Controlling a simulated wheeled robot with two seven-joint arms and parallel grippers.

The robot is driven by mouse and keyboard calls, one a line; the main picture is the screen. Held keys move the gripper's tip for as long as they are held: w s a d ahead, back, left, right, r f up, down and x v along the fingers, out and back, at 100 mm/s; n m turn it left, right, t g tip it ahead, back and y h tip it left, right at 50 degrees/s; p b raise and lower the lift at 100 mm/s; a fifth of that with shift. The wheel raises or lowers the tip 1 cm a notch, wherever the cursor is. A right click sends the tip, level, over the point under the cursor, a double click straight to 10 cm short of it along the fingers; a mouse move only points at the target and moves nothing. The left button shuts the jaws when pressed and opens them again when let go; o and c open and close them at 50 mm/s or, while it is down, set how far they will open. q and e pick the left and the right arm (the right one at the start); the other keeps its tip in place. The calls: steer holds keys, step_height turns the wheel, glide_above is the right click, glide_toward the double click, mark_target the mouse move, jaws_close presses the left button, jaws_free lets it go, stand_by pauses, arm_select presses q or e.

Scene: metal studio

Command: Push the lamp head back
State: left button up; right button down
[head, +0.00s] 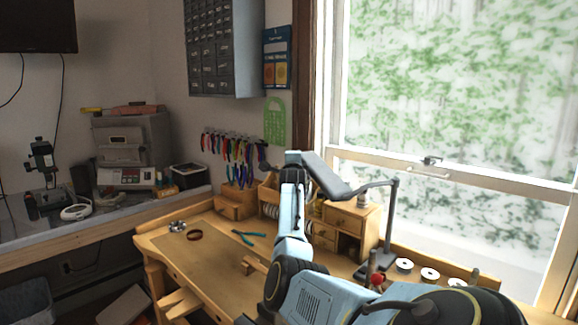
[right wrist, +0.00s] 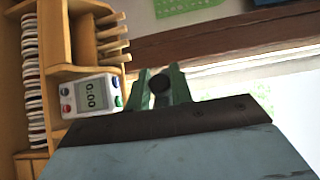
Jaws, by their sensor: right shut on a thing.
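The desk lamp stands at the right of the workbench in the head view, with a dark grey flat head (head: 323,173), a thin arm bent at an upright post and a base (head: 374,270). Its head is tilted, with its upper left end beside my right wrist. My right gripper (right wrist: 160,78) shows in the right wrist view as two greenish fingers shut on a dark round piece (right wrist: 160,84), which seems part of the lamp head. In the head view its fingers are hidden behind my wrist. My left gripper is in neither view.
A wooden workbench (head: 222,250) holds pliers (head: 242,238) and small wooden drawers (head: 345,217). White spools (head: 404,264) lie right of the lamp base. A white timer (right wrist: 91,96) stands in a wooden organizer. The window (head: 450,110) is behind the lamp.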

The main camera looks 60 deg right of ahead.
steer(key=c, duration=1.3)
jaws_free()
steer(key=shift+s+r, duration=0.1)
steer(key=shift+s, duration=0.1)
steer(key=shift+w, duration=0.1)
steer(key=shift+a, duration=0.1)
steer(key=v, duration=1.3)
steer(key=shift+b, duration=0.3)
steer(key=shift+x, duration=6.6)
steer(key=shift+a, duration=0.2)
